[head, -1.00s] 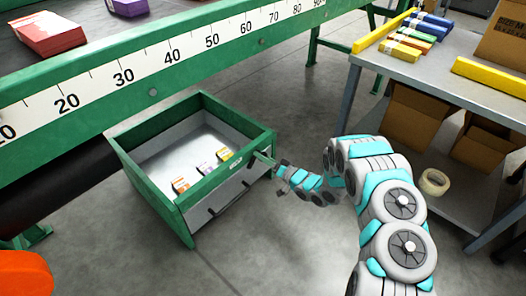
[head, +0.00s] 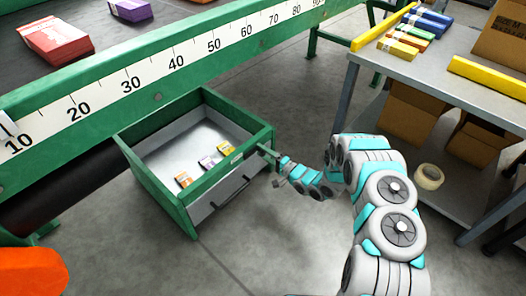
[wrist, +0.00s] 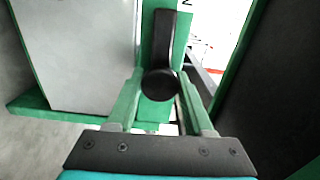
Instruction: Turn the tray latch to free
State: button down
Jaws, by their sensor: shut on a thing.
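The green-framed tray (head: 228,167) with a grey floor stands pulled out below the machine's green rail in the head view. My gripper (head: 268,155) is at the tray's front right corner. In the wrist view the latch (wrist: 165,45) is a black lever with a round knob, on a green upright face. The lever points up in that picture, with the knob at its lower end. My gripper (wrist: 160,100) has its two green fingers on either side of the knob and is shut on it. The latch is too small and covered to make out in the head view.
Several small cartons (head: 208,162) lie in the tray, and a dark bar handle (head: 232,192) is on its front. A grey table (head: 430,70) with boxes above and below stands at the right. Open floor (head: 240,250) lies in front of the tray.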

jog(key=shift+m, duration=0.3)
jog(key=shift+c, duration=1.5)
grip_release()
jog(key=v, duration=0.7)
jog(key=shift+s+d+b, duration=0.25)
jog(key=shift+d+b, duration=0.1)
jog(key=shift+b, duration=0.1)
